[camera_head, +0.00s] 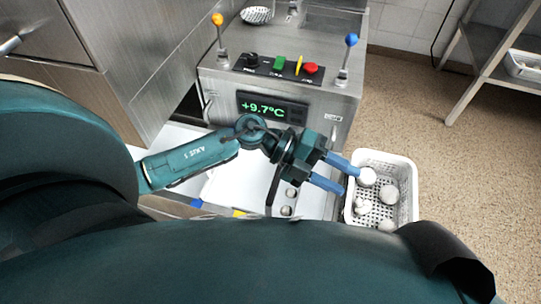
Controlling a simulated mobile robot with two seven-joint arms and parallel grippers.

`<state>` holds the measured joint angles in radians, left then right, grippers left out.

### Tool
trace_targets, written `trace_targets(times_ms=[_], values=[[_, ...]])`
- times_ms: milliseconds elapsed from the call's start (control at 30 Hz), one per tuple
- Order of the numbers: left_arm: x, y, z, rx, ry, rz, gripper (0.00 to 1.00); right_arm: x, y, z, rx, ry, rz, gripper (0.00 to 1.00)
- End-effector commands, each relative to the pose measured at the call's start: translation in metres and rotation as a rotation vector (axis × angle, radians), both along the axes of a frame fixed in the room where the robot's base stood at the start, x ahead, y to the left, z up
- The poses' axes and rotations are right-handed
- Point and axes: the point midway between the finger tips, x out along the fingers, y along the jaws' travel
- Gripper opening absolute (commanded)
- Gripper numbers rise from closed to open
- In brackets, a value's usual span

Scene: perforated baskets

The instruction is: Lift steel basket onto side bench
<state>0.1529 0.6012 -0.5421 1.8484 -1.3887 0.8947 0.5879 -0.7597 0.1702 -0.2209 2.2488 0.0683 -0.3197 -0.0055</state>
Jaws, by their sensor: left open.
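A light grey-white perforated basket (411,200) stands at the lower right, beside the machine, with several pale round items (388,194) in it. My left gripper (351,180) is open, its two blue fingers pointing right at the basket's left rim. The upper fingertip overlaps the rim in the picture; whether it touches cannot be told. A steel rack or bench (478,62) stands at the upper right, with another pale perforated basket (524,66) on it. My right gripper is not in view.
A steel machine (333,95) with levers, buttons and a +9.7°C display (272,107) stands behind my left arm. Steel cabinets (130,50) are at the left. The speckled floor (470,175) at the right is clear.

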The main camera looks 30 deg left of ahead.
Motion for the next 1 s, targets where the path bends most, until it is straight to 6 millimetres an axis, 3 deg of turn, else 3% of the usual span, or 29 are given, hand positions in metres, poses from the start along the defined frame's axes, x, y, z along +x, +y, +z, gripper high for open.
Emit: trace_targets(times_ms=[33, 100, 200, 300, 433, 567, 767, 1000], values=[[0.007, 0.019, -0.031, 0.164, -0.032, -0.064, 0.44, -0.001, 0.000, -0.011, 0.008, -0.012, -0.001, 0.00], [0.016, 0.050, -0.060, 0.390, -0.046, -0.123, 0.44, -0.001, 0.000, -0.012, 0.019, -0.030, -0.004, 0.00], [0.031, 0.098, -0.084, 0.652, -0.039, -0.147, 0.44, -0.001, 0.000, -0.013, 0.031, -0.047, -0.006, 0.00], [0.045, 0.139, -0.094, 0.846, -0.022, -0.134, 0.44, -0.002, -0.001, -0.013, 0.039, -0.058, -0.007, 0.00], [0.055, 0.174, -0.097, 0.999, -0.001, -0.107, 0.44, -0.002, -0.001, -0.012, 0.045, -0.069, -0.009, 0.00], [0.059, 0.187, -0.100, 1.060, 0.011, -0.092, 0.44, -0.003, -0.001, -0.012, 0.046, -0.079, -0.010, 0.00], [0.060, 0.182, -0.127, 1.064, 0.012, -0.092, 0.44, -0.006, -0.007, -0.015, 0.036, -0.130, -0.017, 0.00], [0.063, 0.172, -0.167, 1.062, 0.011, -0.092, 0.44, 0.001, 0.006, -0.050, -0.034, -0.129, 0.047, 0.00]])
